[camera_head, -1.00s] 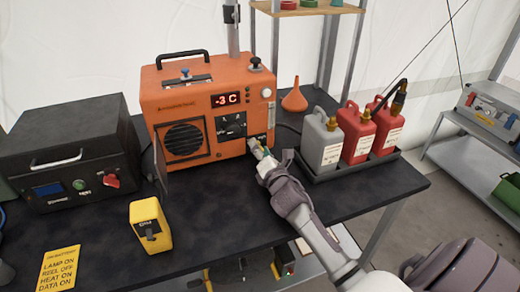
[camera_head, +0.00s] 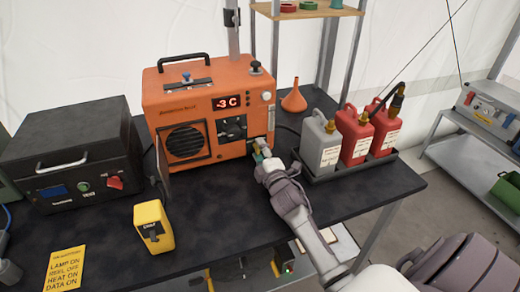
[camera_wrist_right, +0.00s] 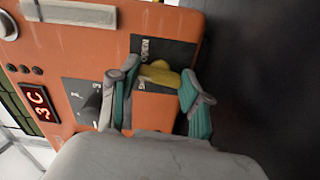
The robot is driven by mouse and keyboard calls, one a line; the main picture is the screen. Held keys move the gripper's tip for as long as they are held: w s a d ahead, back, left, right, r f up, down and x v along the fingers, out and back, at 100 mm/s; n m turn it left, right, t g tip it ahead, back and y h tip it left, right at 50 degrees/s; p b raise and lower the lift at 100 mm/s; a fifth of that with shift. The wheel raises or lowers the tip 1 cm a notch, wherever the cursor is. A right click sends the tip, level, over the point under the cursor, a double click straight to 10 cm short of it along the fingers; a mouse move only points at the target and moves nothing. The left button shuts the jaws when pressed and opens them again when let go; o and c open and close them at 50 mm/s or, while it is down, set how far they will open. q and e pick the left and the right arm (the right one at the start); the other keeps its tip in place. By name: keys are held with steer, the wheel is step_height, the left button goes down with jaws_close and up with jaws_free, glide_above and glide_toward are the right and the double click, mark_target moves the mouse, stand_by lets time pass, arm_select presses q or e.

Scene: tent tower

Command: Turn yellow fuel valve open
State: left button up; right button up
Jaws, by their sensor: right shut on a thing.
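The orange heater (camera_head: 176,101) stands on the dark table, its display reading -3 C. Its yellow fuel valve (camera_wrist_right: 160,75) is a small lever on a dark plate marked OPEN at one end, seen in the right wrist view. My right gripper (camera_wrist_right: 160,100) has its teal-padded fingers either side of the valve and is shut on it. In the head view the right gripper (camera_head: 260,150) is at the lower right of the heater's front and largely hides the valve. The valve's exact angle is hard to read. My left gripper is not in view.
Grey (camera_head: 320,147) and red (camera_head: 354,136) jerry cans stand in a tray close right of my right arm. An orange funnel (camera_head: 294,98) is behind. A black box (camera_head: 72,155), yellow device (camera_head: 153,227) and yellow card (camera_head: 65,269) are left. The table's middle front is clear.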

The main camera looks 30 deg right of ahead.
steer(key=m+p, duration=0.1)
steer(key=m, duration=0.4)
steer(key=shift+f+m+p, duration=0.15)
steer(key=shift+m+p, duration=0.4)
steer(key=shift+m, duration=0.55)
steer(key=o, duration=1.2)
steer(key=shift+c, duration=0.2)
steer(key=v, duration=1.2)
steer(key=shift+s, duration=0.1)
